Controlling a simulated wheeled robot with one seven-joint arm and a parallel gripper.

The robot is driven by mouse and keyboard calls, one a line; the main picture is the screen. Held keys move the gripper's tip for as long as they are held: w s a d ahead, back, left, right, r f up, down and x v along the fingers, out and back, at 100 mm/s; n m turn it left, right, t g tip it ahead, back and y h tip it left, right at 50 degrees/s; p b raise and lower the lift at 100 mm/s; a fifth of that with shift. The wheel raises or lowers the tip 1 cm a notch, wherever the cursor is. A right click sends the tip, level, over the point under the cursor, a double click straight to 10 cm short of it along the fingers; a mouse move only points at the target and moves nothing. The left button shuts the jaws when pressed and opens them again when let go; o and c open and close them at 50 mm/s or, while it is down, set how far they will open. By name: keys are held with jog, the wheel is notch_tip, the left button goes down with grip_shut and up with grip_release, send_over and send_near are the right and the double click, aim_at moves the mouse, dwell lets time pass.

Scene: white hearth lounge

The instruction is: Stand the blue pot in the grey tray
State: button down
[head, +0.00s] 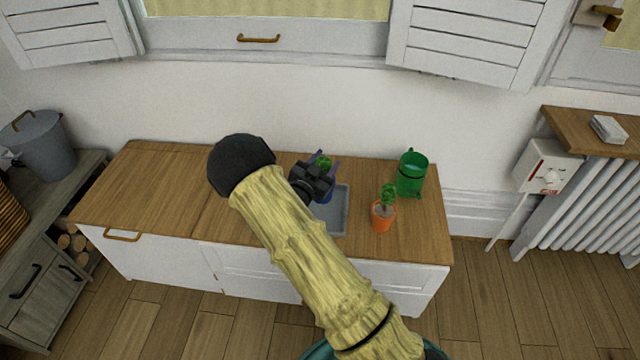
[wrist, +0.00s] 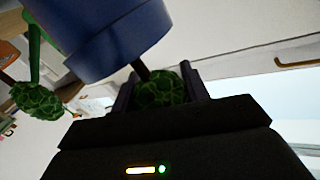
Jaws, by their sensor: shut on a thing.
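The blue pot (wrist: 112,38) holds a small green plant (wrist: 160,90). My gripper (head: 324,168) is shut on the potted plant, with the foliage between its purple fingers, which also show in the wrist view (wrist: 158,84). The exact contact is hidden. In the head view the blue pot (head: 328,196) is mostly hidden behind my gripper, over or at the left part of the grey tray (head: 341,208). The tray lies on the wooden cabinet top, partly covered by my arm. I cannot tell whether the pot touches it.
An orange pot with a plant (head: 383,214) stands close to the right of the tray. A green watering can (head: 411,176) stands behind it. The left half of the cabinet top (head: 150,190) is clear. The wall and shutters rise behind the cabinet.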

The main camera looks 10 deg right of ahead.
jog(key=shift+f, duration=0.7)
jog(key=shift+f+b, duration=0.6)
jog(key=shift+f, duration=1.45)
jog(key=c, duration=0.7)
grip_release()
